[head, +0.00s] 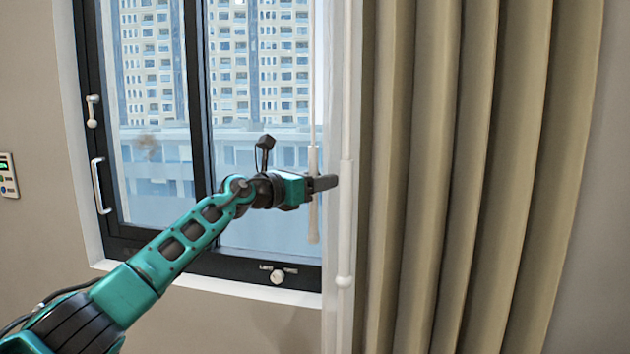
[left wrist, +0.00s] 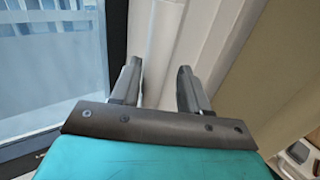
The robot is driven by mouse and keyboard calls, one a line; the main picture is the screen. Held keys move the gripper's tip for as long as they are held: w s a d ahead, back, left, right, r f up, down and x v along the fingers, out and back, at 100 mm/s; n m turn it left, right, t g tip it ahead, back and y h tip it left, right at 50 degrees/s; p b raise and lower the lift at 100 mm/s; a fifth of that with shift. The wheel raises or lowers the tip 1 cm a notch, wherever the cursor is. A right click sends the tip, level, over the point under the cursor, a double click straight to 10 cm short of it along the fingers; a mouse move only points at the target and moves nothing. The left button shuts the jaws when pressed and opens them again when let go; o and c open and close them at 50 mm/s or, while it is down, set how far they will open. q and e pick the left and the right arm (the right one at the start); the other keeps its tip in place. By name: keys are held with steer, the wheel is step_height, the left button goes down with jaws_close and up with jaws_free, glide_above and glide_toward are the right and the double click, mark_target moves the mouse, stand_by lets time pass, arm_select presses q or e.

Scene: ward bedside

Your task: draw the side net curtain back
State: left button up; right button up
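The white net curtain (head: 334,312) hangs as a narrow gathered strip along the window's right edge, beside the heavy curtain. A white wand (head: 345,225) with a rounded end hangs over it. A second, cream-tipped wand (head: 314,222) hangs just to the left, partly behind my gripper. My left gripper (head: 326,183) is at the height of the wand handles, its tips just left of the white wand. In the left wrist view its two fingers (left wrist: 158,80) stand apart, with pale upright shapes beyond the gap. I cannot tell whether anything lies between them. My right gripper is not in view.
A beige heavy curtain (head: 480,190) hangs in folds on the right. A wall panel (head: 8,175) is at far left.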

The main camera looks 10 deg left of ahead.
arm_select(q)
steer(key=shift+a, duration=0.25)
steer(key=v, duration=1.2)
steer(key=shift+s+b, duration=0.3)
steer(key=shift+s, duration=0.1)
steer(key=s+d+f+n+t, duration=0.1)
steer(key=s+d+f+n, duration=0.15)
steer(key=f+n, duration=0.4)
steer(key=s+d+f+n+t, duration=0.1)
steer(key=s+d+f+n, duration=0.1)
steer(key=s+f+n, duration=0.35)
steer(key=s+d+f+n+t, duration=0.1)
steer(key=d+f+n, duration=0.1)
steer(key=f+n, duration=0.6)
steer(key=s+a+f+n+g+y, duration=0.2)
steer(key=s+f+n+g+y, duration=0.1)
steer(key=s+f+n, duration=0.7)
steer(key=s+a+f+n+g+y, duration=0.3)
steer(key=s+f+n+y, duration=0.3)
steer(key=s+f+n, duration=0.5)
steer(key=s+f, duration=0.4)
steer(key=f, duration=0.3)
steer(key=shift+a, duration=0.3)
